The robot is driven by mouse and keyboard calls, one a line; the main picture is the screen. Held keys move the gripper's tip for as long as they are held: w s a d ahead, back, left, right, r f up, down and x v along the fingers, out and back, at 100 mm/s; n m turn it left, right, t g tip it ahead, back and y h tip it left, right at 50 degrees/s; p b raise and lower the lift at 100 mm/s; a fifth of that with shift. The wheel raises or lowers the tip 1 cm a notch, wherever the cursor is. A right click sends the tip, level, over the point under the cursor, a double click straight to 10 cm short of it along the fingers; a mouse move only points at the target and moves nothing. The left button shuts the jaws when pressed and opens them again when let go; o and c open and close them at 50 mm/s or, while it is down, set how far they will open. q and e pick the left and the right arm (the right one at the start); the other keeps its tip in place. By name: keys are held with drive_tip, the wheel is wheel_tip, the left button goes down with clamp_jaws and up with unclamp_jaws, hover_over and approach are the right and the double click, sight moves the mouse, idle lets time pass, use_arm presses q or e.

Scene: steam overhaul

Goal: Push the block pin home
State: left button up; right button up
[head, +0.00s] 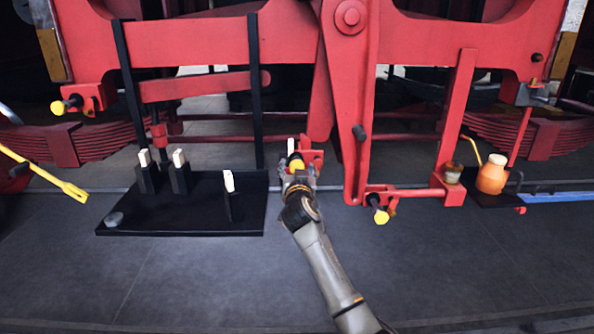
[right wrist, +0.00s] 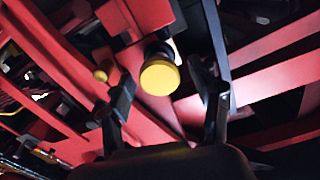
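A pin with a round yellow head (head: 296,166) sits at a small red bracket low on the red frame, near the middle of the head view. In the right wrist view the yellow head (right wrist: 160,78) faces the camera on a dark shaft. My right gripper (head: 298,176) is right at the pin in the head view. In the right wrist view its two fingers (right wrist: 163,92) are apart, one on each side of the yellow head, with gaps visible. I cannot tell how deep the pin sits. My left gripper is not in view.
Other yellow-headed pins show at the far left (head: 60,106) and lower right (head: 381,216). A black stand (head: 190,222) with white-topped levers is to the left. An orange can (head: 492,174) and a small cup (head: 453,172) are at right. The floor in front is clear.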

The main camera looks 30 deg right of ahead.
drive_tip(key=v, duration=1.2)
drive_tip(key=shift+s+f, duration=0.1)
idle(0.4)
